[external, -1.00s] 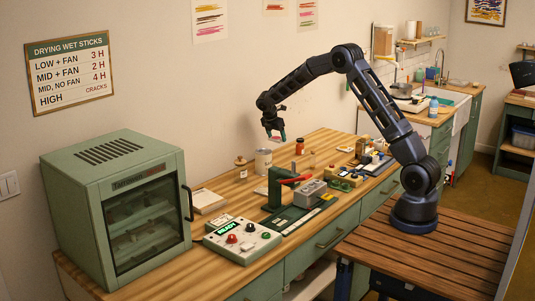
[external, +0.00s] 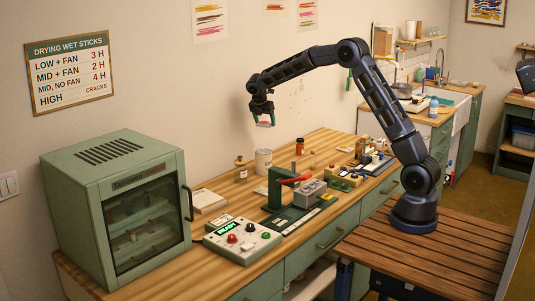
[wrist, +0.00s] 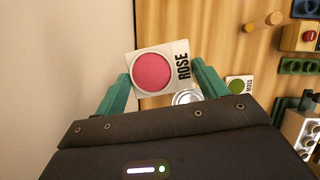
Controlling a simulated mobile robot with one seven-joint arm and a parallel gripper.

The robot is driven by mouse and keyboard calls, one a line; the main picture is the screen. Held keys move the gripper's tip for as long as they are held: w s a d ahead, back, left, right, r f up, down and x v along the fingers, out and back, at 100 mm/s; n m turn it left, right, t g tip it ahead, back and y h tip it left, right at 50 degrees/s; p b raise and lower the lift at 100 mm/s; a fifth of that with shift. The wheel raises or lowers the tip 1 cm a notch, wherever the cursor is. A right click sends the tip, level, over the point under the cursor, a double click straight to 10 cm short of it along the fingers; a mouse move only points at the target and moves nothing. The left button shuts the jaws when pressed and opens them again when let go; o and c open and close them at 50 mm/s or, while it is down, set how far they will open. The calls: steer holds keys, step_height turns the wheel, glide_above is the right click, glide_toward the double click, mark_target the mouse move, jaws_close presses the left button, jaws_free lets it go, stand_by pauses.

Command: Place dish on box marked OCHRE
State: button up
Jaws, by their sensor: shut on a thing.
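My gripper (external: 264,118) is high above the wooden table, near the wall. Its teal fingers (wrist: 160,85) are shut on a pale square piece with a round pink face, marked ROSE (wrist: 153,72). This piece also shows small under the fingers in the external view (external: 265,124). I cannot tell whether the ROSE piece is the task's dish. A small label marked MOSS with a green round (wrist: 238,84) lies below to the right in the wrist view. I cannot read a mark OCHRE in either view.
Below my gripper are a pale can (external: 263,162), a green press with a red lever (external: 281,186) and a control box (external: 243,240) reading READY. A green drying cabinet (external: 118,205) stands left. Several small items crowd the table's right part. Bare wood shows beside the cabinet.

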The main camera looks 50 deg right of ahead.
steer(key=a+n+t+y, duration=0.2)
steer(key=a+n, duration=0.5)
steer(key=a, duration=1.6)
step_height(320, 180, up, 2)
steer(key=n+t+y, duration=0.1)
steer(key=n+y, duration=0.1)
steer(key=n, duration=0.7)
glide_above(202, 198)
steer(key=s, duration=0.1)
steer(key=shift+t, duration=0.3)
step_height(202, 198, down, 20)
steer(key=shift+r, duration=0.25)
steer(key=shift+f, duration=0.1)
steer(key=o, duration=1)
